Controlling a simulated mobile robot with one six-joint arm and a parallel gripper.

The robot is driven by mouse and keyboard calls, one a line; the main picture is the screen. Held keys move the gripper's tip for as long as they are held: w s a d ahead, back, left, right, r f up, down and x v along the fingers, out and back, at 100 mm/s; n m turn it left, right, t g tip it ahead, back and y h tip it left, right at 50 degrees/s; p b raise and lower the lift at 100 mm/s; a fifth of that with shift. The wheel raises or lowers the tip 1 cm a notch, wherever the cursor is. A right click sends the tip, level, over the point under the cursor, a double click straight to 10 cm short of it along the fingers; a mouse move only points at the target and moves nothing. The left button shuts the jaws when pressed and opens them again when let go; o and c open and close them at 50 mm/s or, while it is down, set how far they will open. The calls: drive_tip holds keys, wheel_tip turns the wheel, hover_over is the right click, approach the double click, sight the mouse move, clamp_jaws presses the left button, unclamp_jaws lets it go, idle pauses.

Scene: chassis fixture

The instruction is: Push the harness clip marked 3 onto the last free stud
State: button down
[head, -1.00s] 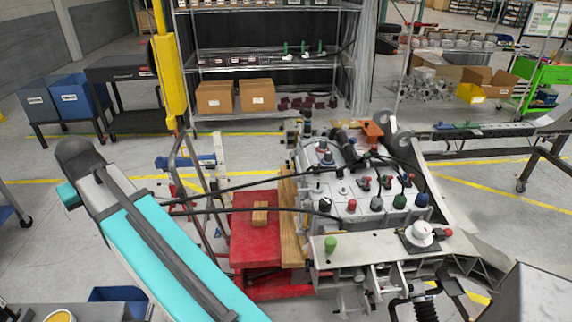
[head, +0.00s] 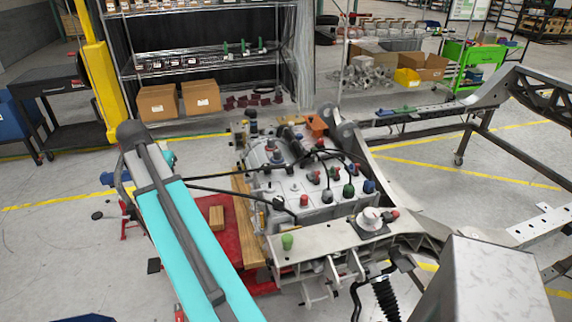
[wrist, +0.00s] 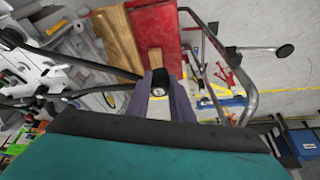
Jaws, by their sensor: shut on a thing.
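My gripper (wrist: 160,96) shows in the wrist view, its two grey-purple fingers shut on a small black clip (wrist: 158,77) with a pale round spot. I cannot read a number on it. In the head view my own teal arm hides the gripper. Black harness cables (head: 232,191) run from behind the arm to the grey casing (head: 312,187). The casing carries several capped studs, among them red (head: 304,200), green (head: 348,190) and blue (head: 369,186). I cannot tell which stud is free. In the wrist view the clip appears apart from the casing.
A red stand (head: 224,238) with a wooden block (head: 216,218) lies left of the casing; it also shows in the wrist view (wrist: 153,28). A chassis beam (head: 330,240) with a green cap (head: 287,241) lies in front. Grey rails extend right.

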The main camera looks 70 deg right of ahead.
drive_tip(key=s+d+f+m+g+p, duration=0.1)
drive_tip(key=s+d+m+g+p, duration=0.15)
drive_tip(key=s+d+m, duration=0.85)
drive_tip(key=m+g+y, duration=0.2)
drive_tip(key=m+g, duration=0.1)
hover_over(292, 188)
drive_tip(key=f, duration=0.1)
drive_tip(key=shift+s+d+f+t+p, duration=0.1)
drive_tip(key=shift+t+p, duration=0.15)
drive_tip(key=shift+p, duration=0.05)
drive_tip(key=shift+f, duration=0.15)
drive_tip(key=shift+f+b, duration=1.05)
drive_tip(key=shift+f, duration=0.9)
drive_tip(key=shift+f+b, duration=0.25)
drive_tip(key=shift+b, duration=0.05)
drive_tip(key=shift+f, duration=0.35)
drive_tip(key=shift+f+b, duration=0.7)
drive_tip(key=shift+f, duration=0.25)
